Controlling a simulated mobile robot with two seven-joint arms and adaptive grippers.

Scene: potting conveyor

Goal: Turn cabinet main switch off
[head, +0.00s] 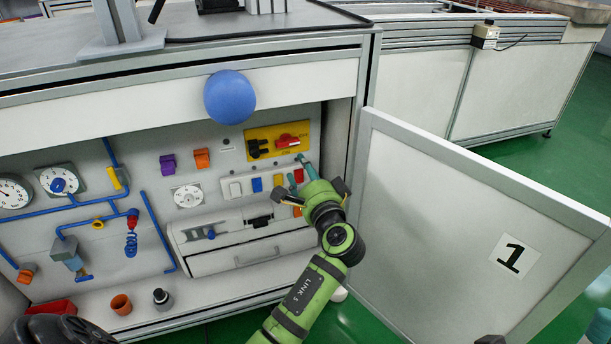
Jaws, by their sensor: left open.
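The main switch (288,141) is a red handle on a yellow plate (272,135) at the upper right of the open cabinet's back panel. The handle lies roughly sideways, tilted a little; its labels are too small to read surely. A black fitting (258,149) sits left of it on the same plate. Whether a fingertip touches the panel cannot be told. The gripper partly hides the row of coloured switches.
The cabinet door (465,230), marked 1, stands open right of my left arm. A blue ball (229,96) shows before the cabinet's top edge. Gauges and blue pipes (95,205) fill the panel's left. A drawer box (235,245) juts out below; an orange cup (121,304) stands lower left.

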